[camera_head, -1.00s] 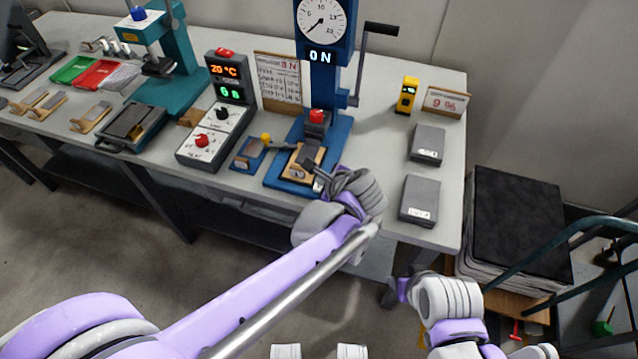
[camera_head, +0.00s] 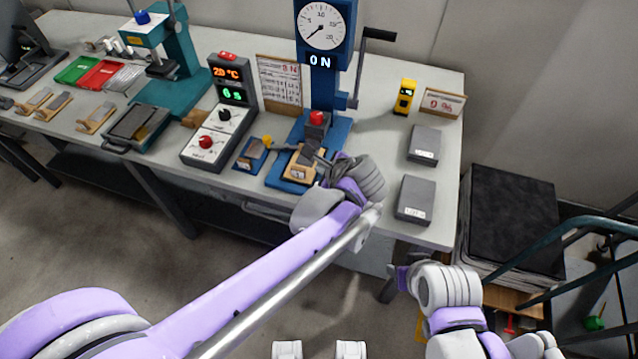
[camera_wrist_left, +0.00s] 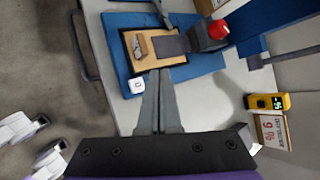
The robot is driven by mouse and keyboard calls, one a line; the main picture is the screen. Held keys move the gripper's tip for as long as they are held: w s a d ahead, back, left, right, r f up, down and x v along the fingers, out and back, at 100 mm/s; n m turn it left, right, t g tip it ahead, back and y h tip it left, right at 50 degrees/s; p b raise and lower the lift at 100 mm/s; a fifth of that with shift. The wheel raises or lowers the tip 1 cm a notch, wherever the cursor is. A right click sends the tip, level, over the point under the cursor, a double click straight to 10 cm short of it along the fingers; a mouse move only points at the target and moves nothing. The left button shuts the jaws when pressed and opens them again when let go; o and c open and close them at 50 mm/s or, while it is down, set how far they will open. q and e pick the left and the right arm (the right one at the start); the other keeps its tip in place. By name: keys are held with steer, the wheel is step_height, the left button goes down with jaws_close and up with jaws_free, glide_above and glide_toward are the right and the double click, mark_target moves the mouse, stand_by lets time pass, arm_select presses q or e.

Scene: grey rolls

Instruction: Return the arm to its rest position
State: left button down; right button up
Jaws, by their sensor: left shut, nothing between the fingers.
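My left gripper (camera_head: 318,160) is over the front of the blue test stand (camera_head: 329,142), beside a wooden block with a dark pad (camera_head: 302,166). Its two grey fingers are together with nothing between them, as the left wrist view (camera_wrist_left: 158,100) shows. There the fingertips point at the near edge of the wooden block (camera_wrist_left: 139,64) on the blue base plate (camera_wrist_left: 205,62); whether they touch it I cannot tell.
The stand's column and crank (camera_head: 376,35) rise behind the gripper. A control box with dials (camera_head: 219,135) stands to the left. Two grey boxes (camera_head: 423,145) (camera_head: 415,199) lie to the right. A stack of dark sheets (camera_head: 512,215) stands beyond the table's right edge.

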stand_by(0.6)
arm_select(q)
steer(key=s+a+r+n+g+h+p, duration=0.1)
steer(key=s+a+n+g+p, duration=0.15)
steer(key=s+a+n, duration=0.9)
steer(key=s+a+f+n+h+p, duration=0.1)
steer(key=s+a+n+h, duration=0.1)
steer(key=s+a+n, duration=0.5)
steer(key=s+n, duration=0.3)
steer(key=shift+n+h+p, duration=0.35)
steer(key=shift+h+p, duration=0.05)
